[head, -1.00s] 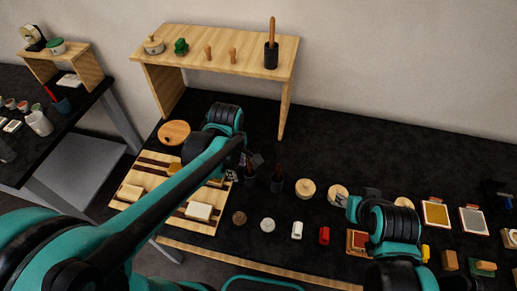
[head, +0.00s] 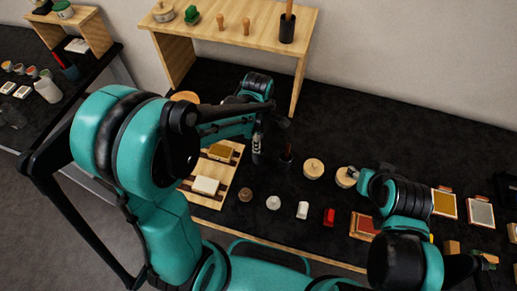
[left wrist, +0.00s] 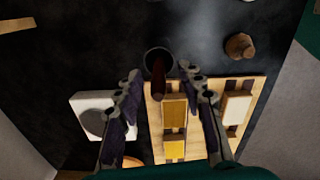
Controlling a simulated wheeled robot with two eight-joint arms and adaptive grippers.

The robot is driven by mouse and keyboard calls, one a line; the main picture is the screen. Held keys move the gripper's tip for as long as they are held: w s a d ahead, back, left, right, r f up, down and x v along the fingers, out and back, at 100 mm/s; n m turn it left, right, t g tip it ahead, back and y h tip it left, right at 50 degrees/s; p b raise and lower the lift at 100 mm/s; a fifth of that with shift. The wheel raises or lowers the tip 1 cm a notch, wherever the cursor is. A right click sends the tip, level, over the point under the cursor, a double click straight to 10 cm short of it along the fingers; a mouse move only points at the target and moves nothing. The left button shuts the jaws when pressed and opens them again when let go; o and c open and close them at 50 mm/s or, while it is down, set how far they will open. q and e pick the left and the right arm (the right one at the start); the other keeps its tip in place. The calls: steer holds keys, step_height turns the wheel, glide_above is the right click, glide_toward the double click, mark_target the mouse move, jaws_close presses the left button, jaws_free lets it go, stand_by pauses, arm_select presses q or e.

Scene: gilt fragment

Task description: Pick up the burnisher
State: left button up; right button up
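The burnisher is probably the dark red handle (left wrist: 158,80) standing in a round dark cup (left wrist: 157,57) in the left wrist view. In the head view a dark cup with a thin reddish handle (head: 286,157) stands just right of my left gripper (head: 258,148). My left gripper (left wrist: 160,84) is open and empty, pointing down, with its fingers on either side of the handle in the wrist view; contact is not visible.
A slatted wooden board (head: 226,191) with blocks lies left of the cup. A wooden knob (head: 245,194), white pieces and a red block (head: 329,217) line the front. Round lidded pots (head: 313,168) stand right. A wooden shelf (head: 245,30) rises behind.

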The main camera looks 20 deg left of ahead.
arm_select(q)
step_height(320, 180, down, 3)
steer(key=shift+w+d+b, duration=0.1)
steer(key=shift+w+b, duration=0.05)
steer(key=shift+b, duration=0.15)
jaws_close()
